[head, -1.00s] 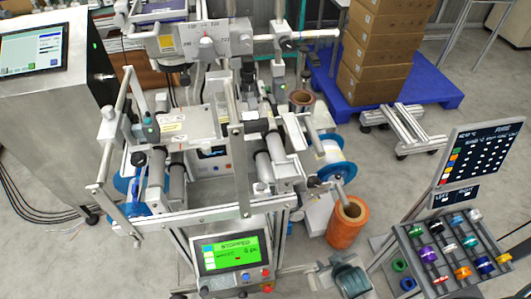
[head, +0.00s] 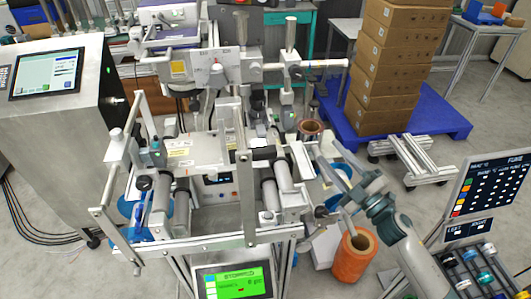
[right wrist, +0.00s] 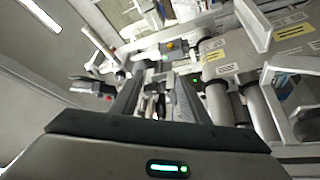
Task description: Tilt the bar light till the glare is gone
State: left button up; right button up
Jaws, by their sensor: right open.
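My right gripper (head: 332,160) is open beside the right side of the reel machine (head: 190,245), pointing up and left. In the right wrist view its two dark fingers (right wrist: 157,85) stand apart with nothing clearly held; machine parts show beyond them. I cannot single out the bar light for certain. A small bright white patch (head: 261,142) shows on the machine's middle, left of my gripper; I cannot tell whether it is a lamp or glare. The green machine screen (head: 236,283) reads stopped. My left gripper is not in view.
An orange roll (head: 354,256) stands below my right arm, and a brown-cored roll (head: 311,129) sits behind my gripper. Stacked cartons (head: 388,60) stand on a blue pallet (head: 437,118). A board with a reel rack (head: 490,195) is at the right.

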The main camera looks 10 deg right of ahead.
aim_at(265, 153)
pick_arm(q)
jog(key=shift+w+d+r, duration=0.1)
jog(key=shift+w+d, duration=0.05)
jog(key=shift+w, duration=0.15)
pick_arm(e)
jog(key=s+n+g+y, duration=0.1)
jog(key=n+g+y, duration=0.1)
jog(key=n+g, duration=0.2)
jog(key=s+a+n+g+y, duration=0.1)
jog(key=n+g+y, duration=0.2)
jog(key=n+g, duration=0.1)
jog(key=s+a+r+n+g+y, duration=0.1)
jog(key=n+g+y, duration=0.1)
jog(key=n+g, duration=0.2)
jog(key=shift+s+n, duration=0.1)
jog(key=shift+n, duration=1.1)
